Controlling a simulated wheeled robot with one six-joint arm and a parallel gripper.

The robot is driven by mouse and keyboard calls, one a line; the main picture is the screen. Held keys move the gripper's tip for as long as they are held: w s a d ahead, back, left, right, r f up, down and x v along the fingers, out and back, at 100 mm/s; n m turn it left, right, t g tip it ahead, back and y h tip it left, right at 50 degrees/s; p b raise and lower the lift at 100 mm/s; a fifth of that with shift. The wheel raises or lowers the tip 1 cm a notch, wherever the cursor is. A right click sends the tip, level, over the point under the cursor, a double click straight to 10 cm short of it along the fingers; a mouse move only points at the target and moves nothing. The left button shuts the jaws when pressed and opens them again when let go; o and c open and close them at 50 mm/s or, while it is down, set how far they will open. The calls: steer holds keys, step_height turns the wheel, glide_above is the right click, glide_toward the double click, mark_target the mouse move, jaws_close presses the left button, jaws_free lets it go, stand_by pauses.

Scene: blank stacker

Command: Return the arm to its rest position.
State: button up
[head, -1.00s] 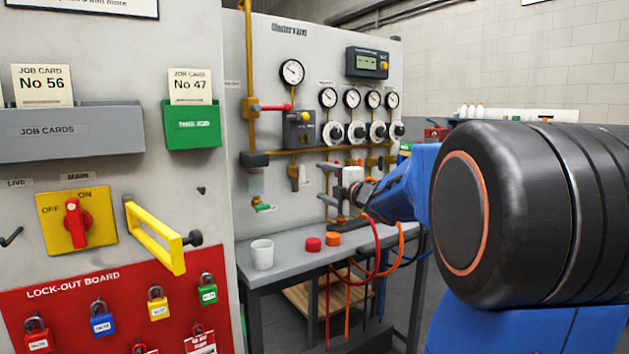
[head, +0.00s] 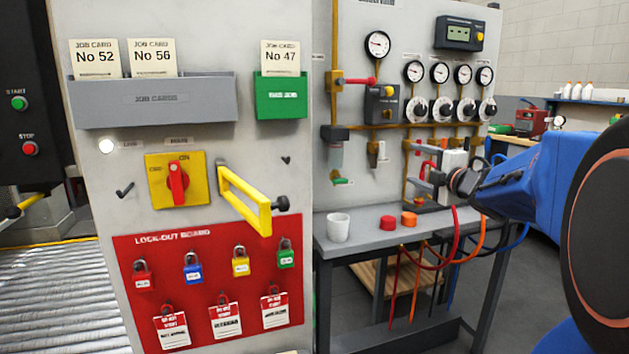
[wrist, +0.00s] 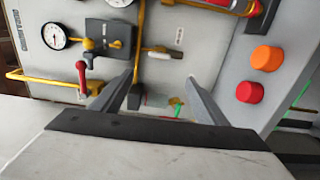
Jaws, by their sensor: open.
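My gripper (head: 416,168) is at the end of my blue and black arm (head: 530,185), which reaches in from the right in the head view. It is in front of the grey gauge panel (head: 352,100), above the bench (head: 365,238). In the wrist view its two grey fingers (wrist: 158,92) stand apart with nothing between them. The panel's pipes and valves show beyond the fingertips. I cannot tell the exact gap to the panel.
A white cup (head: 338,228), a red cap (head: 388,222) and an orange cap (head: 409,218) stand on the bench below. Red and orange hoses (head: 457,235) hang by its front. A yellow handle (head: 245,200) juts from the lock-out cabinet (head: 90,160) at left.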

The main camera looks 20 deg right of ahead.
steer(key=s+a+f+m+g, duration=0.4)
steer(key=s+a+f+m, duration=0.2)
steer(key=s+f, duration=0.3)
steer(key=s+a+f+m+g, duration=0.4)
steer(key=s+a+f+m, duration=0.2)
steer(key=s+a+f, duration=0.3)
steer(key=s+a+f+m+g, duration=0.5)
steer(key=s+a+f+m, duration=0.1)
steer(key=s, duration=0.8)
step_height(320, 180, down, 3)
steer(key=shift+s+a+r+m+h, duration=0.1)
steer(key=shift+s+a+m+h, duration=0.25)
steer(key=shift+a, duration=0.45)
